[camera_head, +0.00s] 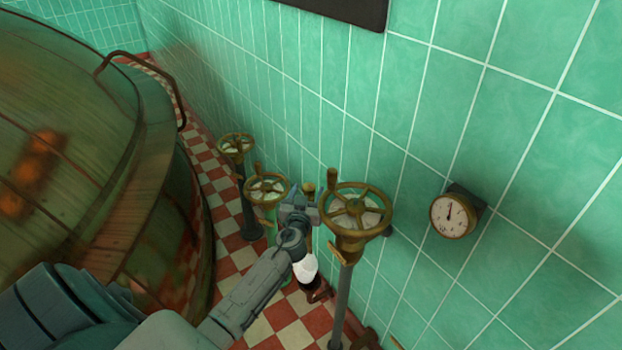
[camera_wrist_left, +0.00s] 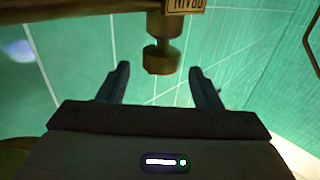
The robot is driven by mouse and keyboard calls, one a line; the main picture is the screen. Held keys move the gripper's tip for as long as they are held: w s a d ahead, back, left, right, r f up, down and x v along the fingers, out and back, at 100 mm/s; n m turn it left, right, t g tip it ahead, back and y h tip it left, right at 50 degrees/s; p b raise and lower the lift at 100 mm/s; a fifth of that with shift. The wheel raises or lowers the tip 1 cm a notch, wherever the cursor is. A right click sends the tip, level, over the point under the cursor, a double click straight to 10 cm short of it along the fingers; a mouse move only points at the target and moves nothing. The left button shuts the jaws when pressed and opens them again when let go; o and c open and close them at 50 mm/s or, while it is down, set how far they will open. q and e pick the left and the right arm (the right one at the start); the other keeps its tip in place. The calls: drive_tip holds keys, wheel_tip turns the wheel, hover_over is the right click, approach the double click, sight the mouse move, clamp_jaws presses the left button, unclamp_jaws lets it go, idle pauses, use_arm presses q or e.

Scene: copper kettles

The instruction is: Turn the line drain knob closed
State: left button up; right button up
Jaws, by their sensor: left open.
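The drain knob (camera_wrist_left: 162,60) is a small brass knob on a short stem. It shows in the left wrist view below a brass tag (camera_wrist_left: 184,20) lettered upside down, which seems to read DRAIN. My left gripper (camera_wrist_left: 159,78) is open, and the knob's end lies in line with the gap between its fingertips, with no contact visible. In the head view my left gripper (camera_head: 298,200) is among the brass valves near the tiled wall. A small brass piece (camera_head: 307,188), perhaps the knob, shows just beyond it. My right gripper is not in view.
A large brass handwheel (camera_head: 372,217) stands close to the right of my gripper. Two smaller handwheels (camera_head: 268,187) (camera_head: 236,146) stand to the left. A round gauge (camera_head: 453,216) is on the green tiled wall (camera_head: 520,130). A big copper kettle (camera_head: 70,120) fills the left side.

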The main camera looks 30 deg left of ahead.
use_arm(q)
drive_tip(key=shift+x, duration=2.5)
drive_tip(key=c, duration=1)
